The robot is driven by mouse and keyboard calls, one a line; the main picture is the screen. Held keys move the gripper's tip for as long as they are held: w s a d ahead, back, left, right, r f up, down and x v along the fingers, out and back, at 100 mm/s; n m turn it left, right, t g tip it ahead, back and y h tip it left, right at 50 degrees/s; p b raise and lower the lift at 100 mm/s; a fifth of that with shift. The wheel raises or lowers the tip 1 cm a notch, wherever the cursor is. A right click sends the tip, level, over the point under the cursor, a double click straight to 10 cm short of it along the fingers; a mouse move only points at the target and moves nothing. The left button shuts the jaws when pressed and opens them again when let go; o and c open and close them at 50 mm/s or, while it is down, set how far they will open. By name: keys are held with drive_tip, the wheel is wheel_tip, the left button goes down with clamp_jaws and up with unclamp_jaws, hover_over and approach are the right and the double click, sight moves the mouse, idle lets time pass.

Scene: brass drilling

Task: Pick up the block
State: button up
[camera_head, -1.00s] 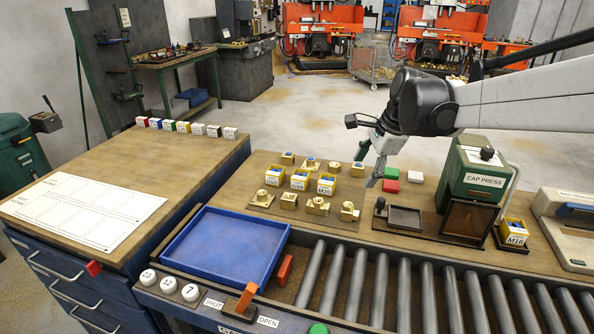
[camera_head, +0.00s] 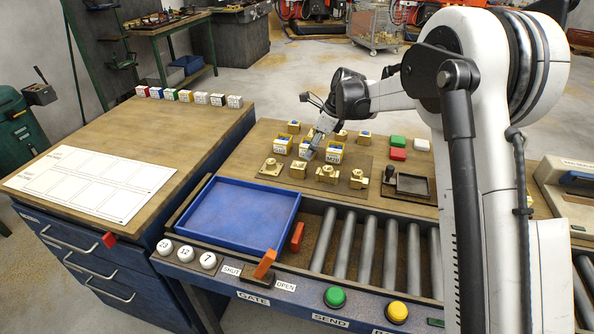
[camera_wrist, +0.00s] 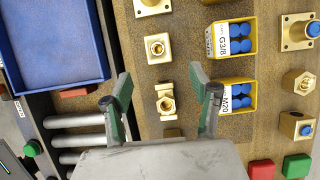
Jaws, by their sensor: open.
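Several brass pieces stand in a front row on the work board. They include a square flange (camera_head: 271,167), a square block with a round hole (camera_head: 298,169), a branched fitting (camera_head: 327,174) and another block (camera_head: 358,179). My gripper (camera_head: 312,148) is above the board near this row. In the wrist view my gripper (camera_wrist: 160,83) is open and empty. The branched fitting (camera_wrist: 166,103) appears between its fingers, with the square block (camera_wrist: 158,48) just above in the picture. Which block is meant cannot be told.
A blue tray (camera_head: 240,218) and rollers (camera_head: 347,243) lie in front. Green (camera_head: 398,142), red (camera_head: 397,155) and white (camera_head: 421,145) blocks sit to the right.

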sight(301, 165)
drive_tip(key=x, duration=0.5)
drive_tip(key=shift+f, duration=0.1)
drive_tip(key=shift+a+x, duration=0.2)
drive_tip(key=shift+x, duration=2.6)
clamp_jaws()
